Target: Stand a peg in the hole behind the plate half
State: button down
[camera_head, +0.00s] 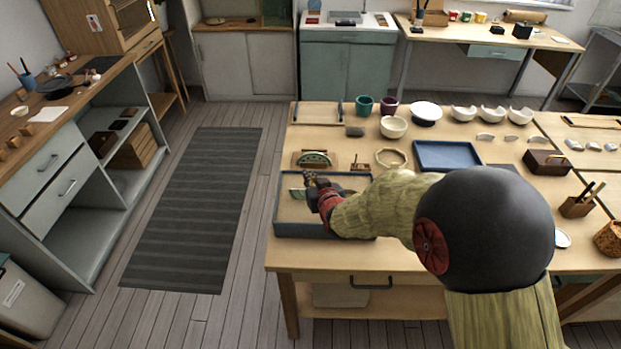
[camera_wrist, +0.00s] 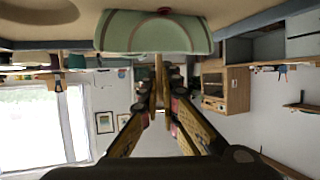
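A pale green plate half (camera_wrist: 125,32) stands in the sand of a dark blue-grey tray (camera_head: 285,230); in the head view it (camera_head: 296,193) shows at the tray's left, just left of my gripper. My gripper (camera_head: 309,176) is over the tray. In the wrist view, which looks upside down, my gripper (camera_wrist: 160,104) is shut on a slim tan peg (camera_wrist: 159,69), whose end points at the plate half. I cannot tell whether they touch. A small red-brown spot (camera_wrist: 163,11) shows at the plate half's edge. The hole is not clearly visible.
A wooden stand with another green plate piece (camera_head: 314,158) and a small wooden block (camera_head: 360,166) sit behind the tray. A ring-shaped piece (camera_head: 391,158), a blue tray (camera_head: 447,156) and several bowls crowd the table beyond. My arm covers the tray's right side.

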jog(key=shift+f+b, duration=0.7)
jog(key=shift+f, duration=0.25)
dwell(0.8)
jog(key=c, duration=2)
grip_release()
jog(key=shift+s, duration=0.1)
jog(key=o, duration=0.4)
jog(key=shift+f, duration=0.1)
jog(key=shift+o, duration=0.9)
jog(key=shift+r+p, duration=1.35)
jog(key=shift+r, duration=1.85)
